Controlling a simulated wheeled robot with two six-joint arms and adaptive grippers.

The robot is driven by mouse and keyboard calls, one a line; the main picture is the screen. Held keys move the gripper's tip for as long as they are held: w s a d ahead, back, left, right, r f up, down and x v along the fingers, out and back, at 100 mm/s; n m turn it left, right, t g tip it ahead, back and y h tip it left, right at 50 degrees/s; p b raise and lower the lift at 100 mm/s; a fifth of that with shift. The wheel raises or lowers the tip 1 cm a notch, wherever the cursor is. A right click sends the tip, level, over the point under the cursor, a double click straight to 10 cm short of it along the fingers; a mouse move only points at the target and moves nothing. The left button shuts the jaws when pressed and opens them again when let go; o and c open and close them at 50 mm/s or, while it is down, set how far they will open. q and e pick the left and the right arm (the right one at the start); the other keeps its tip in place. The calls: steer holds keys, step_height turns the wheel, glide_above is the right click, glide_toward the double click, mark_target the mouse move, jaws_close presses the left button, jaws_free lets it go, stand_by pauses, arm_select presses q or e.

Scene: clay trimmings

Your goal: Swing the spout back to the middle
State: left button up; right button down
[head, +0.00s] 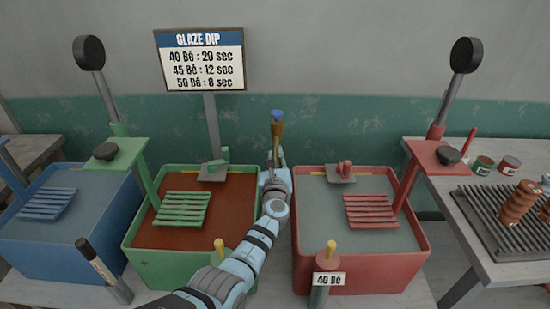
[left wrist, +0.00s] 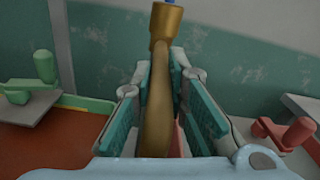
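The brass spout (head: 277,130) has a blue top and stands against the wall, between the green tub and the red tub. In the left wrist view the spout (left wrist: 157,95) runs toward the camera between my finger pads. My left gripper (head: 278,165) reaches up to it from the front. Its teal pads (left wrist: 172,100) stand on either side of the spout, with a gap showing at the right pad, so the fingers are open around it. The spout's lower end is partly hidden by the gripper in the head view. My right gripper is not in view.
Lever posts rise from the tubs. A glaze sign (head: 199,60) stands behind. A grey rack (head: 480,225) with pots is at right.

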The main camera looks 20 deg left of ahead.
mark_target(277, 167)
arm_select(q)
steer(key=o, duration=0.5)
steer(key=shift+w+r, duration=0.25)
steer(key=shift+r, duration=0.1)
steer(key=shift+f, duration=0.15)
steer(key=shift+s, duration=0.2)
steer(key=v, duration=0.7)
steer(key=shift+s+d, duration=0.1)
steer(key=shift+d, duration=0.05)
steer(key=shift+f, duration=0.1)
